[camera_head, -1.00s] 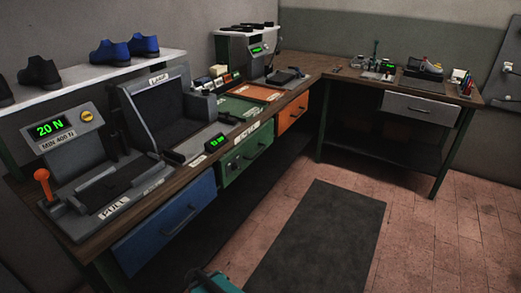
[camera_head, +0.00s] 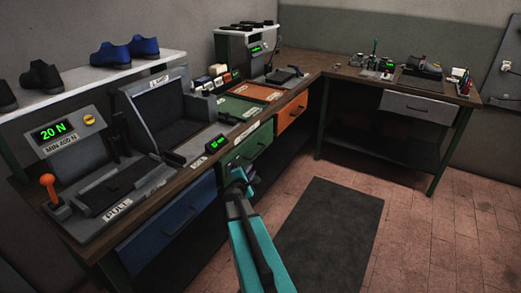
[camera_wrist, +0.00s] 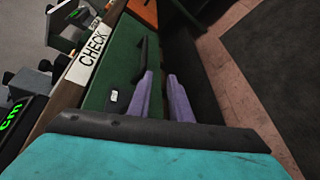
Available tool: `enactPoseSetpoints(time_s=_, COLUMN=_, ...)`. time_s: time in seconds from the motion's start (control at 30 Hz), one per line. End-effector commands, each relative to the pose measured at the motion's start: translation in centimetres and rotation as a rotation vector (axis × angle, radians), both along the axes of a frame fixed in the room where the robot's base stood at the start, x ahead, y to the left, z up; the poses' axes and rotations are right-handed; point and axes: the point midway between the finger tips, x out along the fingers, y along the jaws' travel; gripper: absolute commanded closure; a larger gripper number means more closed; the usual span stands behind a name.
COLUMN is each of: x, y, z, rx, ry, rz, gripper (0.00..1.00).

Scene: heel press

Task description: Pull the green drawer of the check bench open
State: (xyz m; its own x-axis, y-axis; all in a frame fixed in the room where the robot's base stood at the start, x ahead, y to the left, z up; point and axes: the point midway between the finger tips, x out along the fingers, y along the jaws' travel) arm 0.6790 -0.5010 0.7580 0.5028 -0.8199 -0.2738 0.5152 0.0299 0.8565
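The green drawer (camera_head: 248,147) sits under the bench top between the blue and orange drawers and looks shut. In the wrist view the drawer front (camera_wrist: 115,72) carries a dark bar handle (camera_wrist: 141,58), under a white CHECK label (camera_wrist: 91,46) on the bench edge. My gripper (camera_head: 240,176) is in front of the green drawer, partly covering it. In the wrist view its two purple fingers (camera_wrist: 162,75) are apart with nothing between them. The handle lies just beyond and left of the fingertips; I cannot tell whether they touch it.
The blue drawer (camera_head: 168,217) is left of my gripper and the orange drawer (camera_head: 293,111) is beyond it. A press with a 20 N display (camera_head: 52,131) stands on the bench at left. A dark mat (camera_head: 325,240) lies on the open floor to the right.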

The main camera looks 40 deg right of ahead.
Motion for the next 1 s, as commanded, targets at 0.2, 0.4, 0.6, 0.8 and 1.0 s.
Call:
enactPoseSetpoints(time_s=0.2, x=0.6, y=-2.4, z=3.2, rx=-0.09, ry=0.038, rz=0.048, gripper=0.81)
enactPoseSetpoints(time_s=0.4, x=0.7, y=-2.4, z=3.4, rx=-0.099, ry=0.043, rz=0.055, gripper=0.81)
enactPoseSetpoints(time_s=0.6, x=0.7, y=-2.4, z=3.4, rx=-0.098, ry=0.041, rz=0.054, gripper=0.81)
enactPoseSetpoints(time_s=0.8, x=1.0, y=-2.8, z=3.3, rx=-0.098, ry=0.041, rz=0.054, gripper=0.81)
enactPoseSetpoints(time_s=1.0, x=1.7, y=-3.7, z=3.1, rx=-0.099, ry=0.042, rz=0.054, gripper=0.81)
